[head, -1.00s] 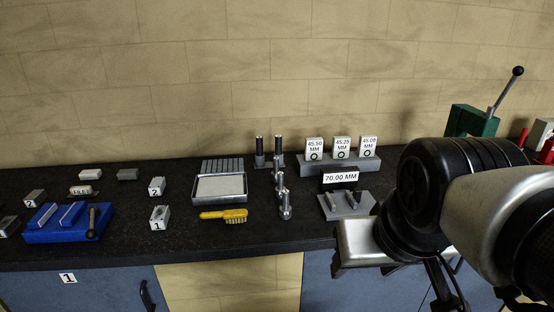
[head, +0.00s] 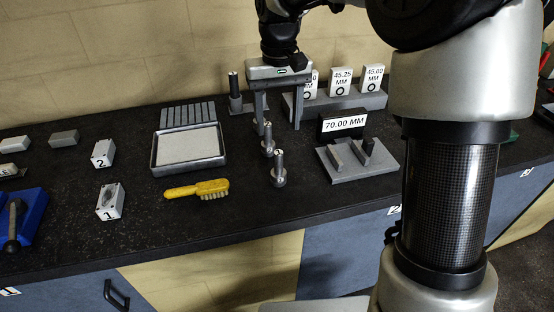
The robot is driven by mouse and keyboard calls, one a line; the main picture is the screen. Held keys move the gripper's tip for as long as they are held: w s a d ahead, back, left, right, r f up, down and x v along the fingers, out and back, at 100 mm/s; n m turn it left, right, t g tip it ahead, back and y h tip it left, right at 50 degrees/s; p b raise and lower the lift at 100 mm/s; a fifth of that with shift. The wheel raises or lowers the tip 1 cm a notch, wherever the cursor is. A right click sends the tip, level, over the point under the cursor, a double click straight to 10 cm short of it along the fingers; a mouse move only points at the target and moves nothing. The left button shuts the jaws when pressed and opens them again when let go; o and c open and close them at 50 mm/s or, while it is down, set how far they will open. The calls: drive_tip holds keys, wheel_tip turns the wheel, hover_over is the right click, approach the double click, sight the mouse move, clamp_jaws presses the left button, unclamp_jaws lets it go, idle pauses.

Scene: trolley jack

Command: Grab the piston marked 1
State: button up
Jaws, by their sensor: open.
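Two upright metal pistons stand on the dark bench: a front piston (head: 279,172) and a rear piston (head: 267,142). Any marks on them are too small to read, so I cannot tell which is marked 1. My gripper (head: 279,128) points down, open and empty, its fingers spread behind and above the pistons. The left finger comes down close to the rear piston's top; I cannot tell whether they touch. A small metal block marked 1 (head: 110,202) stands at the left, in front of a block marked 2 (head: 103,154).
A dark rod on a base (head: 235,92) stands left of my gripper. A metal tray (head: 155,165), yellow brush (head: 197,190), 70.00 MM sign (head: 343,125) and grey plate (head: 365,172) surround the pistons. Size-marked blocks (head: 342,80) stand behind. The front bench strip is clear.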

sight(278, 166)
wheel_tip(278, 166, down, 15)
drive_tip(key=shift+w+f, duration=0.1)
drive_tip(key=shift+f, duration=0.1)
clamp_jaws()
idle(0.5)
drive_tip(key=shift+r, duration=0.1)
